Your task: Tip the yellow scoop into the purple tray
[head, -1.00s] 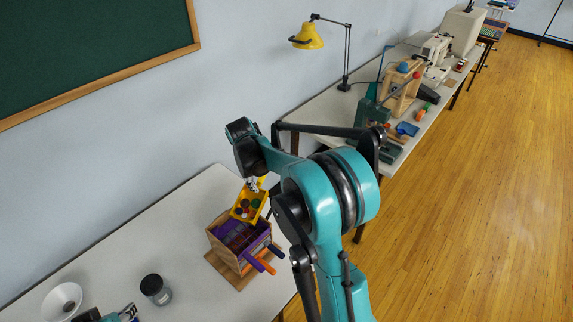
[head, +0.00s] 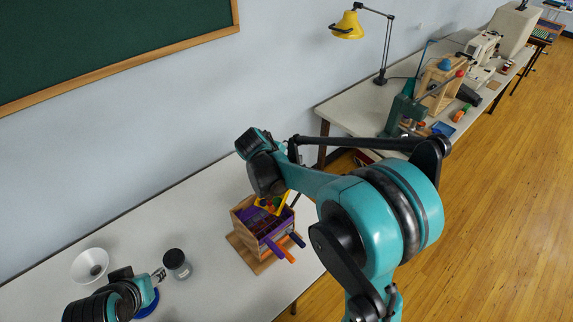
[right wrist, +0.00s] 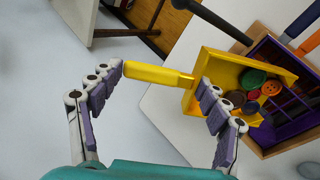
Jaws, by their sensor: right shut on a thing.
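The yellow scoop (right wrist: 222,72) holds several coloured buttons, gathered towards its far right end in the right wrist view. My right gripper (right wrist: 158,88) is shut on its yellow handle. The purple tray (right wrist: 284,130) sits in a wooden box, partly hidden by the scoop, which hangs over it. In the head view the scoop (head: 284,200) shows over the back of the box, mostly behind my right arm, and the purple tray (head: 250,214) shows beside it. My left gripper (head: 160,274) is near a dark-lidded jar; its opening is too small to judge.
The wooden box (head: 254,252) has purple, orange and dark blue handles sticking out in front. The dark-lidded jar (head: 177,264) and a white bowl (head: 82,274) stand left on the table (head: 215,205). A second bench with tools and a yellow lamp (head: 347,24) is behind right.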

